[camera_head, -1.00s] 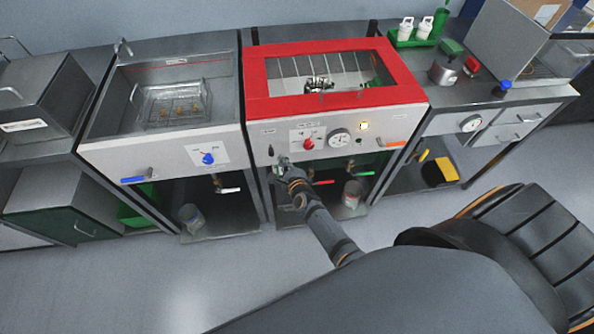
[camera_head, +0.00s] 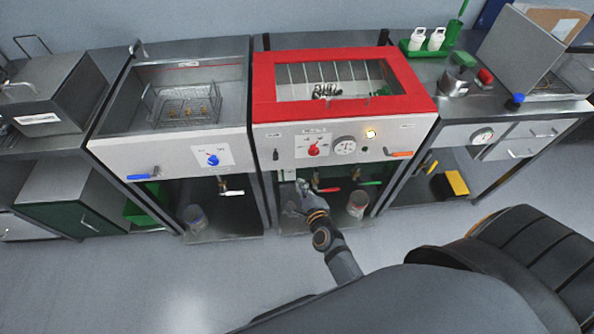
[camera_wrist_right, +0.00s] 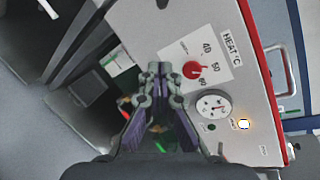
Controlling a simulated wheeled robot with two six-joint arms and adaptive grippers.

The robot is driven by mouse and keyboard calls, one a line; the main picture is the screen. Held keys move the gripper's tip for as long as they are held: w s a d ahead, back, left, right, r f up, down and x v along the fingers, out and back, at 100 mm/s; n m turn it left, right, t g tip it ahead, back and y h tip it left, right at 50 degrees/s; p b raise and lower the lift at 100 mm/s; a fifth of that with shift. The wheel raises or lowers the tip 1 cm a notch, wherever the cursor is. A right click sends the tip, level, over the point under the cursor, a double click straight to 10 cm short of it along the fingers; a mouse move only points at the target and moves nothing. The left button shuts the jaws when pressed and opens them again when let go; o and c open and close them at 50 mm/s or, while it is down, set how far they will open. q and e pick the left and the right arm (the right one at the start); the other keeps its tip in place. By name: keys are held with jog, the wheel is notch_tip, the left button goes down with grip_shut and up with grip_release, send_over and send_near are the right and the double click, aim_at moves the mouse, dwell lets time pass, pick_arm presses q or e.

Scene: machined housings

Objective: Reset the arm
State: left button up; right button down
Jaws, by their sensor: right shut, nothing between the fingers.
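My right gripper (camera_head: 296,192) is in front of the red-framed machine (camera_head: 262,94), low, below its front panel. In the right wrist view its two dark fingers (camera_wrist_right: 158,72) come together at the tips with nothing between them. The front panel, with a red knob (camera_wrist_right: 194,70), a round gauge (camera_wrist_right: 214,106) and a lit lamp (camera_wrist_right: 243,124), lies beyond the fingers. I cannot tell the exact gap, but no contact shows. My left gripper is out of view.
Red (camera_head: 327,190) and green (camera_head: 370,183) valve handles and a container (camera_head: 357,204) sit under the machine, close to my right gripper. A sink unit with a wire basket (camera_head: 186,104) stands left. The floor (camera_head: 130,285) in front is clear.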

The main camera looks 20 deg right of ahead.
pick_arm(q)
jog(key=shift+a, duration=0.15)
pick_arm(e)
jog(key=s+f+n+g, duration=0.2)
jog(key=s+f+n, duration=0.2)
jog(key=f, duration=0.3)
jog(key=s+f+n+g+y, duration=0.1)
jog(key=s+f+n+g, duration=0.1)
jog(key=s+f+n, duration=0.3)
jog(key=s+f+n+g, duration=0.2)
jog(key=s+f+n, duration=0.1)
jog(key=f, duration=0.5)
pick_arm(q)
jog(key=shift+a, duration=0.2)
pick_arm(e)
jog(key=s+d+f+n+g, duration=0.3)
jog(key=s+f+n, duration=0.4)
jog(key=s, duration=0.5)
jog(key=s+d+f+n+g, duration=0.4)
jog(key=s+d+f+n, duration=0.2)
jog(key=s, duration=0.7)
jog(key=shift+s+d+f+n+h, duration=0.15)
jog(key=shift+f+n+h, duration=0.25)
jog(key=shift+f+n, duration=0.4)
jog(key=shift+r, duration=0.15)
